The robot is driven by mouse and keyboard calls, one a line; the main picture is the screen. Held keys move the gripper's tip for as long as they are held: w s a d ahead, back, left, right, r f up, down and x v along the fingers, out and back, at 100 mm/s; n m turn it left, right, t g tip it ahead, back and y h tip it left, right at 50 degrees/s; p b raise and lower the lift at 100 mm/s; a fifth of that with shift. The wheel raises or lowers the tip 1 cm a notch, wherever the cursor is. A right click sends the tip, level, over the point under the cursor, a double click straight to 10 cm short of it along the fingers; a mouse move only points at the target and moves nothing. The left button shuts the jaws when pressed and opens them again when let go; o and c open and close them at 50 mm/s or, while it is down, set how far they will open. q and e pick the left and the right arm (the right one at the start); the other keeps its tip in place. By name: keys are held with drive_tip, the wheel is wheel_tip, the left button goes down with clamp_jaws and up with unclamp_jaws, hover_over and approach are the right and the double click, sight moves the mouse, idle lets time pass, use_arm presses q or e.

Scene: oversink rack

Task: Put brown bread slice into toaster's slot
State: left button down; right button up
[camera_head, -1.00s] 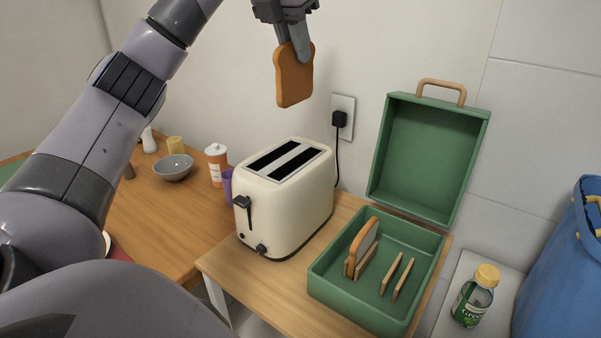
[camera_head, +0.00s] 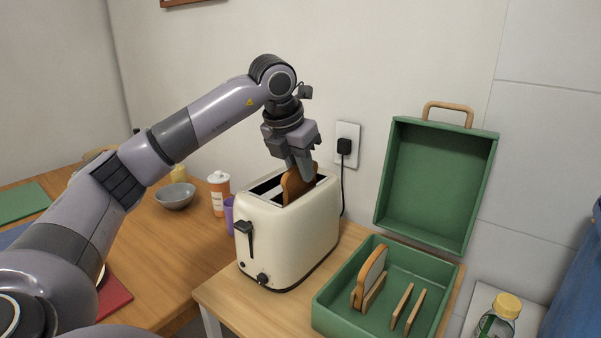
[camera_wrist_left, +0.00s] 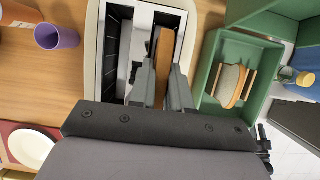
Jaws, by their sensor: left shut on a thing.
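The brown bread slice (camera_head: 292,188) is upright at the top of the cream toaster (camera_head: 290,240). My left gripper (camera_head: 303,170) points down from above and is shut on the slice's upper part. In the left wrist view the slice (camera_wrist_left: 164,48) lies between the fingers (camera_wrist_left: 163,82), lined up with the right-hand slot of the toaster (camera_wrist_left: 92,60). The other slot (camera_wrist_left: 115,50) is empty and dark. The slice's lower edge seems to be at or inside the slot; its depth is hidden. My right gripper is not in view.
An open green bread box (camera_head: 335,312) with another slice (camera_head: 371,275) and wooden dividers stands right of the toaster. A purple cup (camera_head: 229,212), a white bottle (camera_head: 218,190) and a grey bowl (camera_head: 175,196) are to the left. A power cord runs behind the toaster.

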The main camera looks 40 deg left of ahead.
use_arm(q)
drive_tip(key=shift+f, duration=0.3)
drive_tip(key=shift+f, duration=0.15)
drive_tip(key=c, duration=1.1)
unclamp_jaws()
